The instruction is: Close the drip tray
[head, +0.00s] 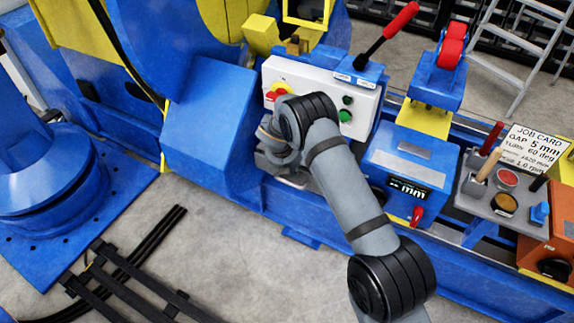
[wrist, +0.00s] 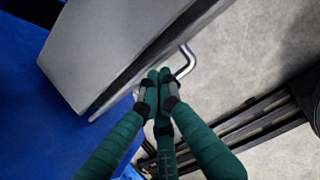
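The drip tray (wrist: 92,45) is a grey metal box at the upper left of the wrist view, beside a blue body. Its bent metal handle (wrist: 186,66) sticks out at the tray's front edge. My gripper (wrist: 158,80) has green fingers with grey pads. Its fingertips are drawn together at the handle and hide the handle's middle. I cannot tell whether the bar is pinched between them or only touched. In the head view my gripper (head: 270,140) is low in front of the blue machine, and my wrist hides most of the grey tray (head: 293,181) there.
A white control panel (head: 342,117) with a red knob and green buttons stands just behind my wrist. A blue box with a display (head: 405,170) is to the right. Black rails and cables (head: 130,275) lie on the floor, with bare concrete (head: 235,255) in front of the machine.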

